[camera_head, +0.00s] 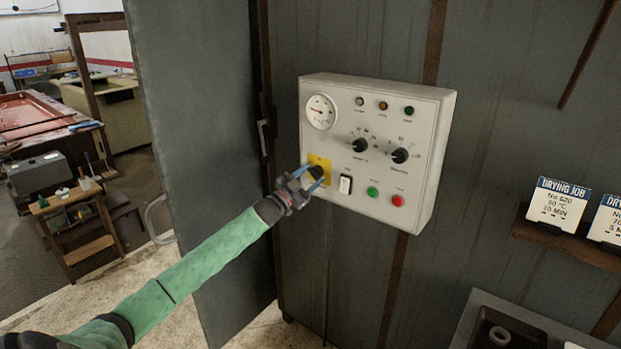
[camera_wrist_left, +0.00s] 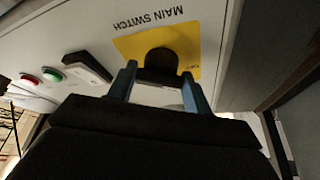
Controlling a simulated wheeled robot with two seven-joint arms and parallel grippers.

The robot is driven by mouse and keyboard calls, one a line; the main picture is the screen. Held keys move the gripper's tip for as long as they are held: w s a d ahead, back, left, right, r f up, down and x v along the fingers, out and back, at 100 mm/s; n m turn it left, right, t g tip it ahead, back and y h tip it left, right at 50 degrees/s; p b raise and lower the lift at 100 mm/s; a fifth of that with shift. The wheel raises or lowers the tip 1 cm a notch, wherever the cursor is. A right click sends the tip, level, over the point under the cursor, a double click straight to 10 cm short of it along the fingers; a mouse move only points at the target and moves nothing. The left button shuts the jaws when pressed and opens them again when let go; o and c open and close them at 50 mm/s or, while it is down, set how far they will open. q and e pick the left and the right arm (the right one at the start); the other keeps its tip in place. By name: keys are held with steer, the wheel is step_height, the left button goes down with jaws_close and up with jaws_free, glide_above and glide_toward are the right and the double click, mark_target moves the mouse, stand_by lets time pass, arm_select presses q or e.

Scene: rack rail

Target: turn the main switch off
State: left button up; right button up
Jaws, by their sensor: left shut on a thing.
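The main switch is a black rotary knob (camera_head: 317,171) on a yellow plate (camera_head: 322,161), low on the left of the white control panel (camera_head: 436,165). My left gripper (camera_head: 311,180) reaches up to it from the lower left. In the left wrist view the blue fingers (camera_wrist_left: 157,88) are shut on the black knob (camera_wrist_left: 160,62), one on each side. My right gripper is not in view.
The panel also has a round gauge (camera_head: 321,112), two black dials (camera_head: 400,156), a white rocker switch (camera_head: 345,185), a green button (camera_head: 373,192), a red button (camera_head: 397,200) and lamps. An open cabinet door (camera_head: 200,130) stands left. Job cards (camera_head: 558,204) sit on a shelf at right.

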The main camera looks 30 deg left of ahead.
arm_select(q)
steer(key=shift+f+n+y+b, duration=0.15)
steer(key=shift+n+y+b, duration=0.15)
steer(key=shift+n, duration=0.3)
steer(key=n+t+y+b, duration=0.1)
steer(key=n, duration=0.3)
steer(key=shift+d+y, duration=0.1)
steer(key=shift+y, duration=0.3)
steer(key=n+y, duration=0.1)
steer(key=n, duration=0.2)
steer(key=shift+y+b, duration=0.3)
steer(key=shift+b, duration=0.05)
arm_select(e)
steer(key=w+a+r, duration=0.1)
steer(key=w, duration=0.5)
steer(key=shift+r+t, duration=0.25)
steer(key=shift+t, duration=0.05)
arm_select(q)
steer(key=shift+n, duration=0.3)
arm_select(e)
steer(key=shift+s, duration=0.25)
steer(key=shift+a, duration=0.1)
